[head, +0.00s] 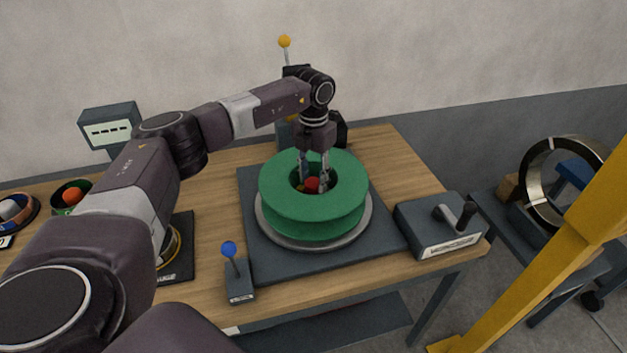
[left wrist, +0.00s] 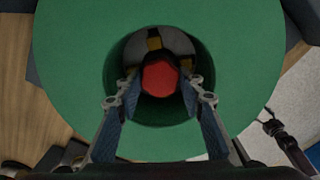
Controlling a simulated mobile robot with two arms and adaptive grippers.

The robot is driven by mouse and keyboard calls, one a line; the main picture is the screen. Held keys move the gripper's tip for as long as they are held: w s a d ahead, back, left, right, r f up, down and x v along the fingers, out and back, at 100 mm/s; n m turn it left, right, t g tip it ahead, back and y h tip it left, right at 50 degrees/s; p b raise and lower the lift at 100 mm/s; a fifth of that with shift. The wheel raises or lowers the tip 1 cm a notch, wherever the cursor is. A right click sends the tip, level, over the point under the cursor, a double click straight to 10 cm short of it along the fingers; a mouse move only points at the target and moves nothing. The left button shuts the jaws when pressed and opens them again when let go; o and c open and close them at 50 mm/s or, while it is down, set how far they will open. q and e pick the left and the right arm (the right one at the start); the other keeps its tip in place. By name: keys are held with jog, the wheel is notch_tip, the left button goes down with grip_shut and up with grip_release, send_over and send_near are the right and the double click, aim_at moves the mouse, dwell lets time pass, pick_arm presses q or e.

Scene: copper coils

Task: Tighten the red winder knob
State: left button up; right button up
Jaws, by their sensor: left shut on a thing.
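The red winder knob (head: 312,184) sits at the bottom of the centre hole of a green spool (head: 284,212). It also shows in the left wrist view (left wrist: 160,78) as a red faceted top. The green spool lies flat on a round grey plate (head: 262,222). My left gripper (head: 313,184) points down into the hole. Its two fingers (left wrist: 160,88) stand on either side of the knob and are shut on it. The knob's lower part is hidden. My right gripper is not in view.
A lever with a blue ball (head: 229,249) stands at the table's front. A crank box (head: 440,226) stands to the right. A display (head: 109,130) and a bowl with a red ball (head: 72,195) are at left. A yellow post (head: 545,265) rises at the right.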

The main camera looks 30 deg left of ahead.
pick_arm(q)
jog(key=m+b, duration=0.1)
jog(key=m, duration=0.3)
jog(key=shift+f+m, duration=0.15)
jog(key=shift+m, duration=0.25)
jog(key=m, duration=0.3)
jog(key=shift+m+b, duration=0.3)
jog(key=shift+b, duration=0.1)
jog(key=m, duration=0.4)
jog(key=shift+b, duration=0.4)
jog(key=shift+m, duration=1.9)
jog(key=o, duration=1.2)
jog(key=shift+c, duration=0.2)
